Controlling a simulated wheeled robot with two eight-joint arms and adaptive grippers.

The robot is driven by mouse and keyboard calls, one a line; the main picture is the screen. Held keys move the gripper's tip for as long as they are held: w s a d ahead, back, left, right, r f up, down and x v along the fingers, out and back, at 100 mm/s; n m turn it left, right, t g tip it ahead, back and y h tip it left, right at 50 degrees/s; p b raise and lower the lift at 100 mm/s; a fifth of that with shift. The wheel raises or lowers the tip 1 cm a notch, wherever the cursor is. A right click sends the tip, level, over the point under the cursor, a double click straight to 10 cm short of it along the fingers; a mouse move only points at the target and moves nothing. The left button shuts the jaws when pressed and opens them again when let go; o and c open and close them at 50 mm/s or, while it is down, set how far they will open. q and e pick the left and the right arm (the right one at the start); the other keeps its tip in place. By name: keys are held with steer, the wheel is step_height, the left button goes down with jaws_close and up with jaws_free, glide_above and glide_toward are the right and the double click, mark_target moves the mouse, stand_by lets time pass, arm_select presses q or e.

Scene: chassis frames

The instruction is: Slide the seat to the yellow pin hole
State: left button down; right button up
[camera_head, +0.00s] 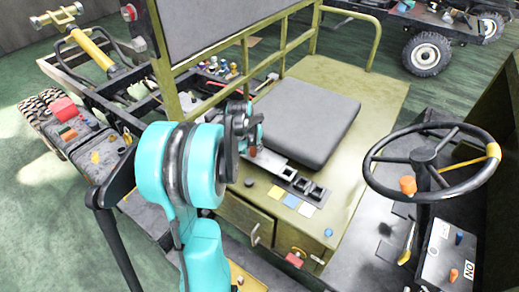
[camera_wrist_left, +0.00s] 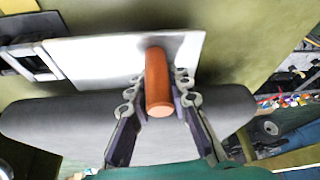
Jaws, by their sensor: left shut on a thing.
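The seat (camera_head: 305,118) is a dark grey cushion on an olive platform. A light metal plate (camera_head: 268,161) shows at its near left edge, beside a dark slotted rail (camera_head: 300,183). My left gripper (camera_head: 246,132) is at the seat's left side. In the left wrist view my left gripper (camera_wrist_left: 160,82) is shut on an orange handle (camera_wrist_left: 157,70), which stands against a bright metal plate (camera_wrist_left: 100,58). My right gripper is out of view. The pin holes are not clear.
An olive tube rail (camera_head: 283,48) runs behind the seat. Drawers (camera_head: 245,217) lie below the platform's front edge. The platform right of the seat is bare.

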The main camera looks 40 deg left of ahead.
arm_select(q)
steer(key=shift+a, duration=0.2)
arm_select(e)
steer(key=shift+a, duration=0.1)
arm_select(q)
steer(key=c, duration=1.4)
jaws_free()
steer(key=shift+a, duration=0.1)
steer(key=shift+o, duration=0.2)
steer(key=shift+s+a, duration=0.1)
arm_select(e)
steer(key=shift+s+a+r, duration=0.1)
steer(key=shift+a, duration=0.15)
arm_select(q)
steer(key=shift+r, duration=0.1)
steer(key=shift+s+d+r, duration=0.1)
steer(key=shift+d+r, duration=0.1)
steer(key=shift+r, duration=0.1)
steer(key=v, duration=1.1)
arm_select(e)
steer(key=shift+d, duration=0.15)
